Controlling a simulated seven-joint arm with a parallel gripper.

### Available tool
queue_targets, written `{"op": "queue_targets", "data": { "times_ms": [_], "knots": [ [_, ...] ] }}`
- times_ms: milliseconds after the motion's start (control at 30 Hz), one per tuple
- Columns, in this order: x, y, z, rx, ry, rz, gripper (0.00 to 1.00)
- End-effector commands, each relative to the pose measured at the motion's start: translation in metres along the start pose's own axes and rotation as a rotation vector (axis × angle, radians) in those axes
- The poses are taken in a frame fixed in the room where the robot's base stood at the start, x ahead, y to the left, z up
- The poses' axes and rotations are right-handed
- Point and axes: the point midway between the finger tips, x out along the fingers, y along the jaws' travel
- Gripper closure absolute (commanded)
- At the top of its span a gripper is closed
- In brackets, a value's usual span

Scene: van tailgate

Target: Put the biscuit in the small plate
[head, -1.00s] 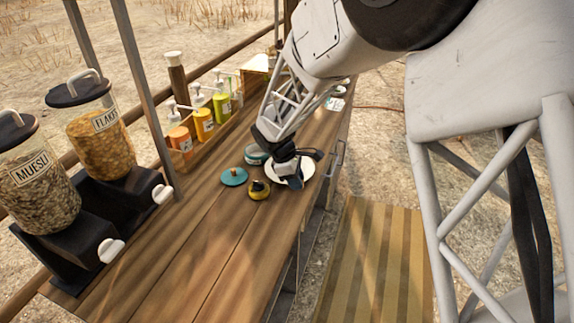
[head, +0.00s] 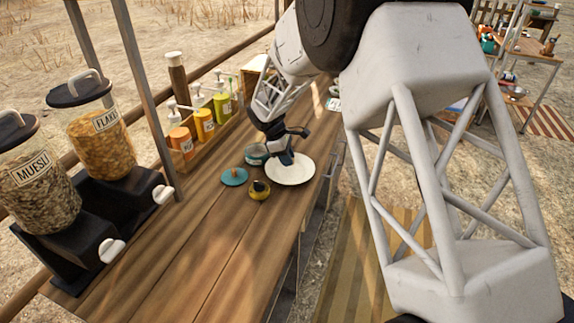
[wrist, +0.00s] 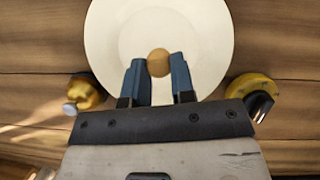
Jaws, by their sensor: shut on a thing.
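The biscuit (wrist: 158,62) is a small round tan piece. My gripper (wrist: 159,70) is shut on it, with one blue fingertip on each side. In the wrist view, the biscuit lies over the white plate (wrist: 110,40). In the head view, my gripper (head: 285,158) is at the far left edge of the white plate (head: 297,172), and the biscuit cannot be made out there. Whether the biscuit touches the plate cannot be told.
A teal bowl (head: 257,153), a teal disc with a knob (head: 234,177) and a yellow-and-black item (head: 259,189) stand close left of the plate. A bottle rack (head: 185,152) and cereal dispensers (head: 100,145) line the left. The near counter is clear.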

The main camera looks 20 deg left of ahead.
Motion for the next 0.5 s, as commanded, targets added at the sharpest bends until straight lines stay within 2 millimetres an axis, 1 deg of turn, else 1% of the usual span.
{"op": "queue_targets", "data": {
  "times_ms": [133, 500],
  "knots": [
    [-0.0001, 0.0058, -0.0025, 0.000, 0.000, 0.000, 0.98],
    [0.0012, 0.0061, -0.0031, 0.000, 0.000, 0.000, 0.98]
  ]
}}
